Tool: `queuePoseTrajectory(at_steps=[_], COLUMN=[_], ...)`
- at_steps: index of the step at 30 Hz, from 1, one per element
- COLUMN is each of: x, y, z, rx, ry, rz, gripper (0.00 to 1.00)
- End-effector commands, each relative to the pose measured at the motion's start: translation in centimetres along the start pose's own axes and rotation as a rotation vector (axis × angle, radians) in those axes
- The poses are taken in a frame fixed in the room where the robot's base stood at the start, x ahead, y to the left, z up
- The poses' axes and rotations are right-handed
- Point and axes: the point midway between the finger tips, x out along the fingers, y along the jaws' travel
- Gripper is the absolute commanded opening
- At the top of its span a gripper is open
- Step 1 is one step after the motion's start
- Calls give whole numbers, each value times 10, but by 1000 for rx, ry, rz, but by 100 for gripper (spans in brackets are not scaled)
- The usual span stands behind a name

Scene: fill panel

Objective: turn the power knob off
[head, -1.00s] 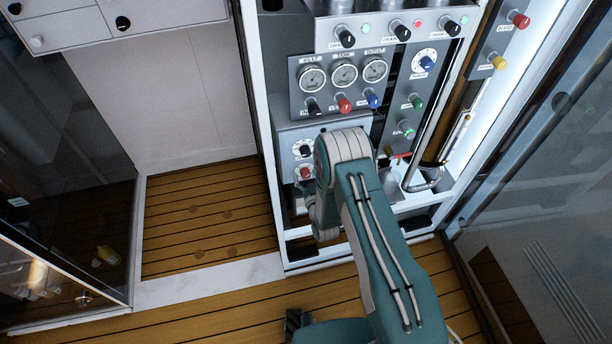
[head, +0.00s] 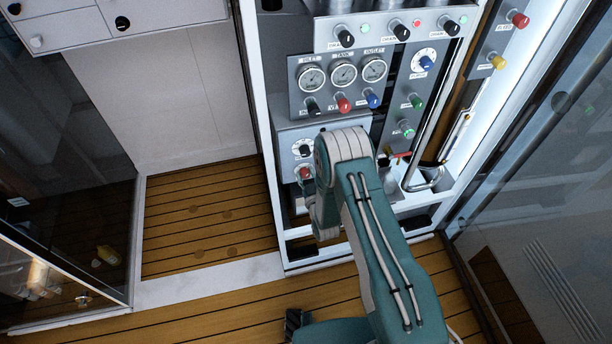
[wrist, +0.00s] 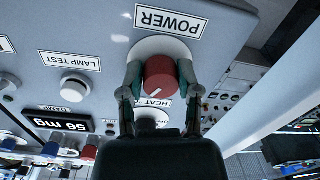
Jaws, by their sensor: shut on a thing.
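The power knob (wrist: 160,80) is a red round knob on a white round plate, under a POWER label (wrist: 170,22) in the wrist view. A short white mark on its face points to the lower left in that view. My gripper (wrist: 160,73) has one finger on each side of the knob and is shut on it. A second white plate with a HEAT label (wrist: 152,103) is partly hidden below by my gripper. In the head view my arm hides the gripper, and I cannot tell the power knob there.
Beside the knob in the wrist view are a white LAMP TEST button (wrist: 75,87) and a dark display (wrist: 60,123). In the head view, gauges (head: 343,75) and several coloured knobs crowd the panel. A glass door (head: 545,200) stands at the right. Wooden floor (head: 205,215) is clear at the left.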

Motion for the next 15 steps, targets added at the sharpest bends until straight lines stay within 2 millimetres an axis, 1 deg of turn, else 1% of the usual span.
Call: queuePoseTrajectory(at_steps=[15], x=[2], y=[-1], z=[-2], rx=[-491], ry=[-14], rz=[-4], gripper=[0])
